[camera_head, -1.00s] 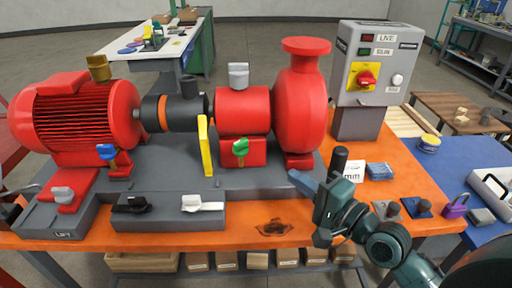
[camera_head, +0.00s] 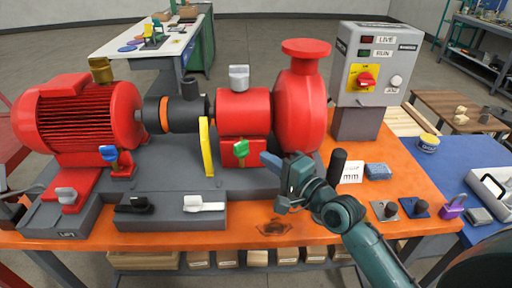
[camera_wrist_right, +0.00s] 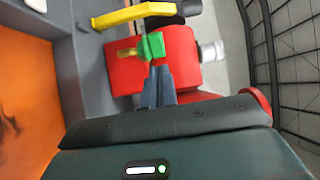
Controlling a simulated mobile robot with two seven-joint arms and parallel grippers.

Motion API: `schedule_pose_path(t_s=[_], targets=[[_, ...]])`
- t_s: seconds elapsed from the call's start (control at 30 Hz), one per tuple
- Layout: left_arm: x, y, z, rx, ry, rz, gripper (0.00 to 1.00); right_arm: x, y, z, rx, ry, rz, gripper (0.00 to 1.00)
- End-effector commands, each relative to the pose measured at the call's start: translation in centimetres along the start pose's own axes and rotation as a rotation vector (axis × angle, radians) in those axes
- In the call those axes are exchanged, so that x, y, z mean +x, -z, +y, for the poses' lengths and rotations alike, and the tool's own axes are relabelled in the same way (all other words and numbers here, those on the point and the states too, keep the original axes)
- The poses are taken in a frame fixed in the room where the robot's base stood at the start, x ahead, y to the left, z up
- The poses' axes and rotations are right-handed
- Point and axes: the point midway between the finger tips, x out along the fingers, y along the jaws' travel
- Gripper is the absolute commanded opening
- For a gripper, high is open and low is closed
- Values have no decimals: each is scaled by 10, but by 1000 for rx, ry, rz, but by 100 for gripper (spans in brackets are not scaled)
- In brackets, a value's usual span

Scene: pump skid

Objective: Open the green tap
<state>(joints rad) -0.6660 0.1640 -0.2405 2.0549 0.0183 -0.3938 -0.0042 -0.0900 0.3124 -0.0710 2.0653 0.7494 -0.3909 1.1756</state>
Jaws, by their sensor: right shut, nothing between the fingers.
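The green tap (camera_head: 240,149) is a small green handle on a brass stem. It sits on the front of the red block below the red pump housing. My right gripper (camera_head: 270,160) is just right of it in the head view, with its fingers pointing at it. In the right wrist view the green tap (camera_wrist_right: 152,46) lies right at the tips of my right gripper (camera_wrist_right: 158,70). The fingers are shut with nothing between them. I cannot tell whether they touch the handle. My left gripper is not in view.
A yellow lever (camera_head: 206,147) stands left of the green tap. The grey control box (camera_head: 374,68) stands at the back right.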

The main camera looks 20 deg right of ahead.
Motion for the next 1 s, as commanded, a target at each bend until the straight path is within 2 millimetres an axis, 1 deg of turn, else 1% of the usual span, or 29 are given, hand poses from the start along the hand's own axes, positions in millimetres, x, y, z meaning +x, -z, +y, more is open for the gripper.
schedule_pose_path(t_s=[0.03,0.1,0.2,0.3,0.47,0.77,1.0], targets=[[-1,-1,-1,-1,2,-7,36,11,0,-2,1,2,-1,0],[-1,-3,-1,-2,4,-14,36,23,0,-2,1,2,0,0],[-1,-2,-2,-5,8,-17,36,36,0,-1,-1,0,-1,0],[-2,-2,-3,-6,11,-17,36,44,0,-1,0,0,0,0],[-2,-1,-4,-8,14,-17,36,49,0,0,0,0,-1,0],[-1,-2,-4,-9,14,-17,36,49,0,0,-1,0,-1,0],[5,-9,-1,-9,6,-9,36,49,2,3,-5,-1,-41,0]])
